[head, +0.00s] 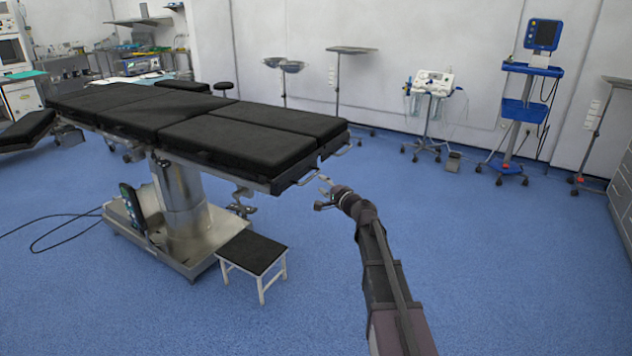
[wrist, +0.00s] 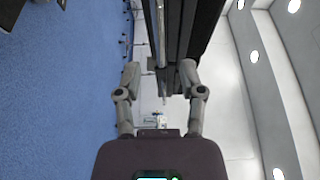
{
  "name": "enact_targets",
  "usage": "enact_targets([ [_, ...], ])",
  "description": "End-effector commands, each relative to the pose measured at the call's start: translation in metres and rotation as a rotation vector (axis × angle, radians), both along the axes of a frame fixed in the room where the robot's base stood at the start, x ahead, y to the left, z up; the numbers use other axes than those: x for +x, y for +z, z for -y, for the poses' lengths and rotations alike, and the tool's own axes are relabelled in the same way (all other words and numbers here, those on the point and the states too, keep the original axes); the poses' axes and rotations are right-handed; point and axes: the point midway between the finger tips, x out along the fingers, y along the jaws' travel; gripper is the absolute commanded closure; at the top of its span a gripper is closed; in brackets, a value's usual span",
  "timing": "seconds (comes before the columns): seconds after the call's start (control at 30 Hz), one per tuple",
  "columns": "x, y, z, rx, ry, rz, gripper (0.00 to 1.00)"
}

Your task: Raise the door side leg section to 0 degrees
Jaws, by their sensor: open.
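The operating table has two black padded leg sections side by side at its right end: a near one (head: 235,143) and a far one (head: 285,120). Both look close to level; a small tilt is hard to judge. Each has a metal end handle, near (head: 307,179) and far (head: 343,151). I cannot tell which section is on the door side. My gripper (head: 325,184) is open and empty, just off the end of the sections near the near handle. In the wrist view its fingers (wrist: 160,72) are spread, with a dark table section (wrist: 185,30) beyond and between them.
A black-topped step stool (head: 252,252) stands by the table's metal base (head: 185,245). A cable lies on the floor at left. Wheeled equipment stands (head: 432,95) (head: 530,110) line the back wall. The blue floor around my arm is clear.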

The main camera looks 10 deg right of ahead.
Motion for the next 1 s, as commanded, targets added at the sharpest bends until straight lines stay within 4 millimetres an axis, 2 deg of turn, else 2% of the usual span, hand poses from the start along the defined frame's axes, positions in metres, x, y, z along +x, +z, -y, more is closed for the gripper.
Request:
enact_targets([
  [0.03, -0.012, 0.000, 0.004, 0.000, -0.001, 0.000, 0.49],
  [0.1, -0.021, 0.000, 0.009, 0.000, -0.001, 0.000, 0.49],
  [0.33, -0.043, 0.000, 0.021, 0.000, -0.001, -0.001, 0.49],
  [0.77, -0.049, 0.000, 0.024, 0.000, 0.001, -0.001, 0.49],
  [1.0, -0.052, -0.002, 0.019, -0.019, 0.015, -0.005, 0.49],
])
